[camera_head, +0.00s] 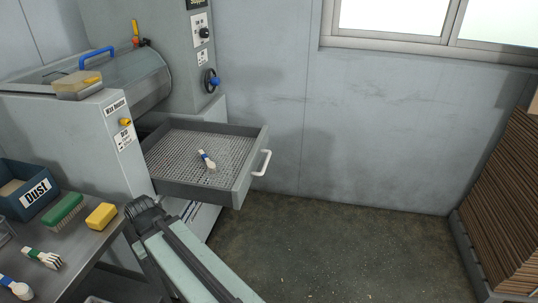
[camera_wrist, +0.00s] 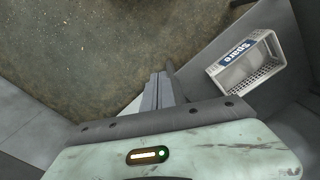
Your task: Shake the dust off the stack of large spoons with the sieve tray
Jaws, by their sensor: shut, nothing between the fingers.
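The sieve tray (camera_head: 254,163) is a grey drawer with a mesh floor and a white handle (camera_head: 262,163). It is pulled out of the machine in the head view. A pale spoon-shaped piece or stack with a blue band (camera_head: 207,159) lies on the mesh; I cannot tell whether it is several spoons. Another pale piece with a blue band (camera_head: 15,287) lies on the bench at lower left. My gripper (camera_wrist: 158,90) is shut and empty in the wrist view, pointing at the floor. In the head view my arm hides its end; the tray is not seen in the wrist view.
The bench (camera_head: 95,240) holds a "Dust" bin (camera_head: 28,196), a green brush (camera_head: 63,212), a yellow block (camera_head: 101,216) and a green-banded fork-like piece (camera_head: 43,258). A "Spare" crate (camera_wrist: 245,62) shows below. Brown stacked sheets (camera_head: 507,200) stand right. The middle floor is clear.

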